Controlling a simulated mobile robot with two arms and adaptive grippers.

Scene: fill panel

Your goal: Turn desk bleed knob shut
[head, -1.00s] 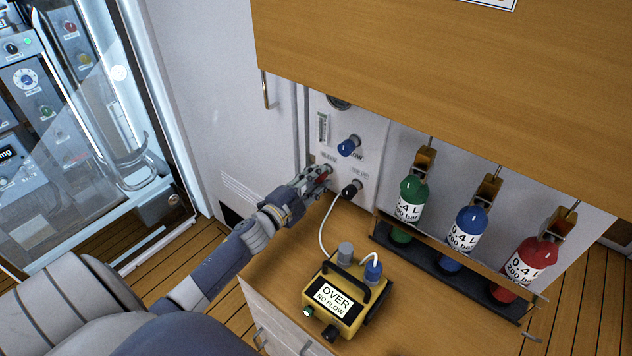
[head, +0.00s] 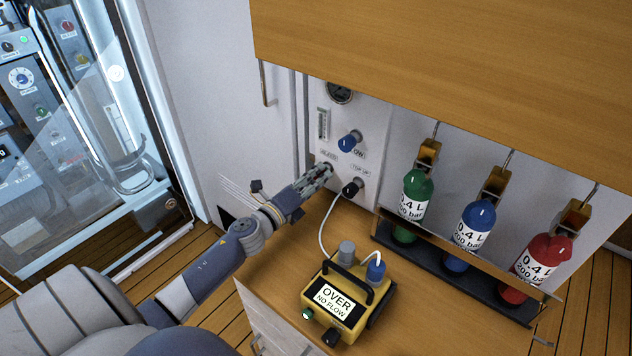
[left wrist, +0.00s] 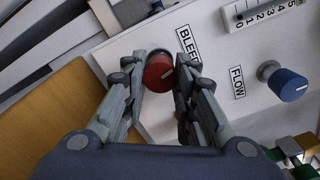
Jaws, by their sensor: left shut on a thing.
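The bleed knob is a red round knob (left wrist: 159,73) with a pale pointer line, on the white panel (left wrist: 215,85) beside the label "BLEED". In the left wrist view it sits between the two fingers of my left gripper (left wrist: 160,75), which is shut on it. In the head view my left gripper (head: 325,172) reaches the panel's lower left, and its fingers mostly hide the red knob. My right gripper is not in view.
The blue flow knob (head: 349,142) is just above right, and a black knob (head: 352,187) with a white hose is below right. A yellow meter (head: 338,300) reading "OVER NO FLOW" stands on the desk. Green (head: 415,195), blue (head: 472,228) and red bottles (head: 540,262) stand to the right.

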